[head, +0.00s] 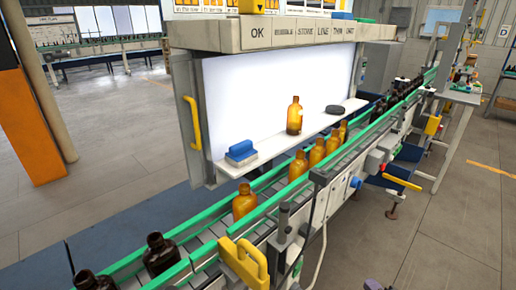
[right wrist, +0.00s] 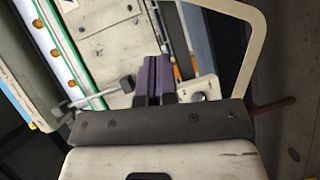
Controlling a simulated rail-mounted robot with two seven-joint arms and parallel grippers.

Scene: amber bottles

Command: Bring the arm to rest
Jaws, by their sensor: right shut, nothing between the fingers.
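My right gripper (head: 375,285) barely shows at the bottom edge of the head view, low in front of the conveyor. In the right wrist view its purple fingers (right wrist: 153,76) are together and empty. My left gripper is out of view. Amber bottles stand on the conveyor (head: 208,238): one near bottle (head: 244,203), several (head: 317,153) in a row behind it, and dark ones (head: 161,254) at the lower left. One amber bottle (head: 294,116) stands upright on the white shelf (head: 272,138) before the lit panel.
A blue block (head: 241,150) and a dark round disc (head: 334,110) lie on the shelf. Yellow handles (head: 244,262) and (head: 402,184) stick out from the conveyor's near side. Open floor (head: 440,235) lies to the right. A pale frame (right wrist: 262,45) is close by in the right wrist view.

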